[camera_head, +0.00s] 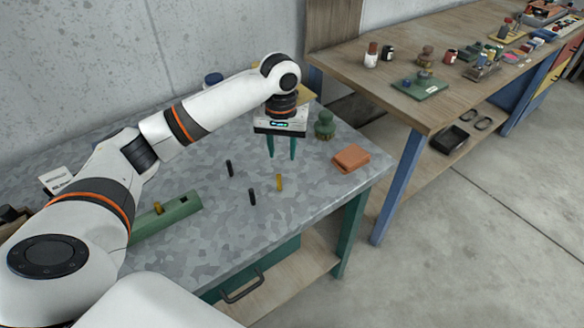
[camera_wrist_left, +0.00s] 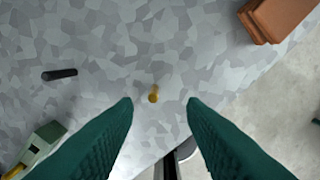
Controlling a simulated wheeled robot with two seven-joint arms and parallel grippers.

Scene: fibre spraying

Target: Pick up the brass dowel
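A brass dowel (camera_head: 279,182) stands upright on the grey mottled tabletop. In the left wrist view it (camera_wrist_left: 153,94) appears small, between the two green fingertips in the picture. My left gripper (camera_head: 281,157) is open and empty, pointing down above the table a little behind the dowel, and touches nothing. Its fingers also frame the left wrist view (camera_wrist_left: 158,103). A second brass piece (camera_head: 157,208) sits in a long green block (camera_head: 175,218) at the front left. My right gripper is not in view.
Two black dowels (camera_head: 229,168) (camera_head: 252,196) stand left of the brass one. An orange-brown block (camera_head: 350,158) lies near the right edge, a green knobbed object (camera_head: 324,125) behind it. A wooden bench (camera_head: 400,85) stands at right. The tabletop around the dowel is clear.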

